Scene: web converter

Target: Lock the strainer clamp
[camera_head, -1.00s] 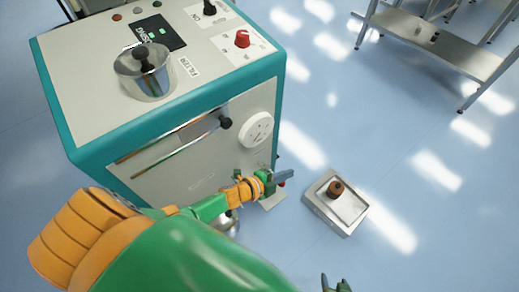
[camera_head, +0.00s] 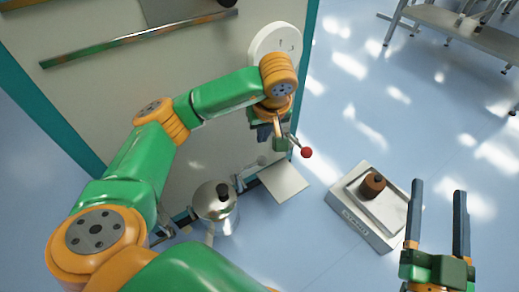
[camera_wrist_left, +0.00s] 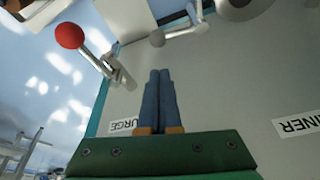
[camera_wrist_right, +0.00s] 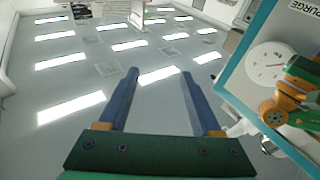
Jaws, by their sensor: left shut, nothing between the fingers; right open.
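The machine's pale front panel (camera_head: 85,100) fills the left of the head view. A lever with a red ball (camera_head: 306,152) stands out near its right edge. The ball (camera_wrist_left: 70,36) and its metal lever also show in the left wrist view, near a label partly reading "URGE". A metal handle with a grey knob (camera_wrist_left: 157,39) is beyond the fingertips, beside a round metal part (camera_wrist_left: 240,8). A label ending "INER" (camera_wrist_left: 298,124) is at right. I cannot tell which part is the strainer clamp. My left gripper (camera_wrist_left: 160,72) is shut and empty before the panel. My right gripper (camera_head: 438,188) is open and empty, away from the machine.
A metal pot with a black knob (camera_head: 213,203) stands low before the panel, beside a pale plate (camera_head: 285,182). A metal box (camera_head: 382,232) with a brown knobbed piece (camera_head: 373,185) is on the floor. A metal bench (camera_head: 460,32) stands far right.

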